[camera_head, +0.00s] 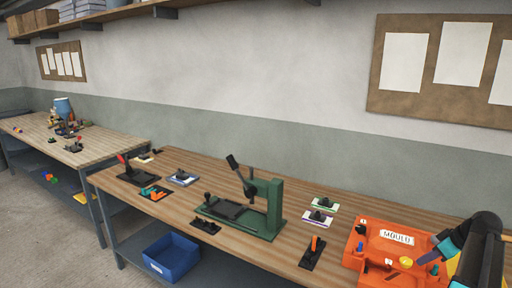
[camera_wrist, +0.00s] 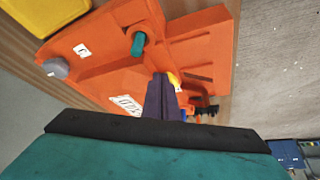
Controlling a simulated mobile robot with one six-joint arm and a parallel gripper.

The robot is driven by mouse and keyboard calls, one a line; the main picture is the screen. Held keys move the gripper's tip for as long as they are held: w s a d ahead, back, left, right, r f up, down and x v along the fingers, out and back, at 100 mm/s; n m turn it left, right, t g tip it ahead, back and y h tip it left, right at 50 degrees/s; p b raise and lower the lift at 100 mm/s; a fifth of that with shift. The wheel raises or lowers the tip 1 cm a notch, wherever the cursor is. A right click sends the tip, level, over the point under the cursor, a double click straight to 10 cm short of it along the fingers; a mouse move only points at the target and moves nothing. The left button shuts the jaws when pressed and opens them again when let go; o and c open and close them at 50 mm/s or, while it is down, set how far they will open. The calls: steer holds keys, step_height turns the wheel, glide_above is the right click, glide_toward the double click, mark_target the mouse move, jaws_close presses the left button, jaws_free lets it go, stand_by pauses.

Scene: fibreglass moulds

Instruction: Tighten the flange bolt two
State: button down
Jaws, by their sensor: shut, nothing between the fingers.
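The orange mould (camera_head: 375,262) with a MOULD plate sits at the right end of the bench; it also fills the upper wrist view (camera_wrist: 205,60). In the wrist view a teal bolt (camera_wrist: 138,43) stands on its flange near a small white number tag (camera_wrist: 82,50). A grey bolt (camera_wrist: 55,68) is at the flange's left corner. I cannot read which tag is two. In the head view my arm covers the mould's right side.
Left of the mould are an orange-handled clamp (camera_head: 313,250), flat pieces (camera_head: 320,213) and a green press (camera_head: 270,210). A blue bin (camera_head: 171,258) is on the lower shelf. A yellow thing (camera_wrist: 45,15) is at the wrist view's upper left. The wall is behind.

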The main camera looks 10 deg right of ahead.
steer(key=shift+f, duration=0.7)
steer(key=shift+w+a, duration=0.15)
steer(key=shift+a, duration=0.05)
stand_by(0.6)
steer(key=shift+s+a+b, duration=0.45)
steer(key=shift+a+b, duration=0.1)
steer(key=shift+a, duration=0.25)
steer(key=shift+a, duration=0.65)
stand_by(0.8)
steer(key=shift+s, duration=0.4)
steer(key=shift+s+d, duration=0.1)
step_height(320, 180, up, 6)
steer(key=p, duration=0.2)
steer(key=shift+p, duration=0.3)
stand_by(0.5)
